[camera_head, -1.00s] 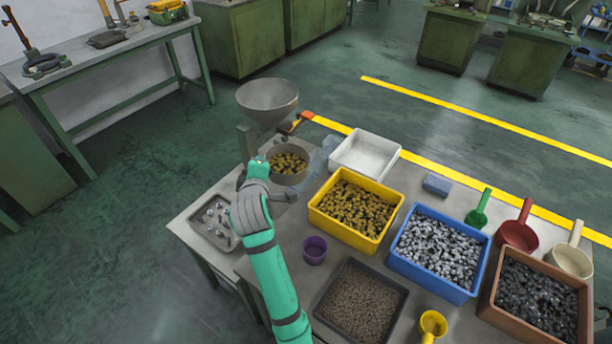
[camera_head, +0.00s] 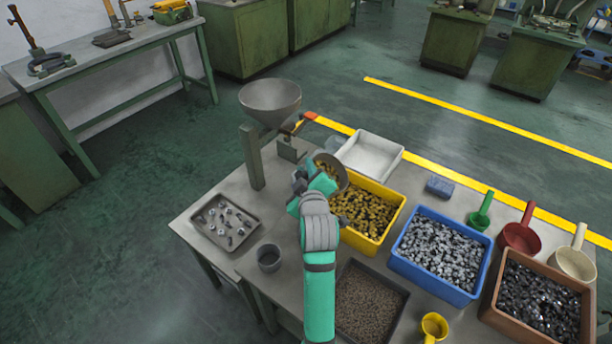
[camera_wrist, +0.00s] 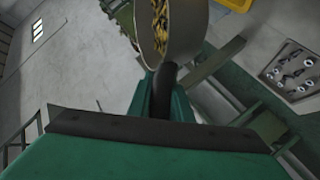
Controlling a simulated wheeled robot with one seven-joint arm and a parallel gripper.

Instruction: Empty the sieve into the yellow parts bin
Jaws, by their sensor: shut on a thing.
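The sieve (camera_head: 343,178) is a round grey pan holding brass-coloured parts. In the head view it is tilted at the back left corner of the yellow parts bin (camera_head: 352,238), partly over it. My gripper (camera_head: 318,186) is shut on the sieve's handle, with my arm reaching up from below. In the wrist view the sieve (camera_wrist: 186,40) is at the top, with brass parts still inside, and its dark handle (camera_wrist: 163,92) runs between my fingers. The yellow bin holds many similar brass parts; its left side is partly hidden by my gripper and the sieve.
A grey funnel (camera_head: 270,101) on a post stands behind left. A white tray (camera_head: 371,154) is behind the bin, a blue bin (camera_head: 432,283) to its right. A bolt tray (camera_head: 246,243), grey cup (camera_head: 269,258) and dark pellet tray (camera_head: 374,312) are nearer.

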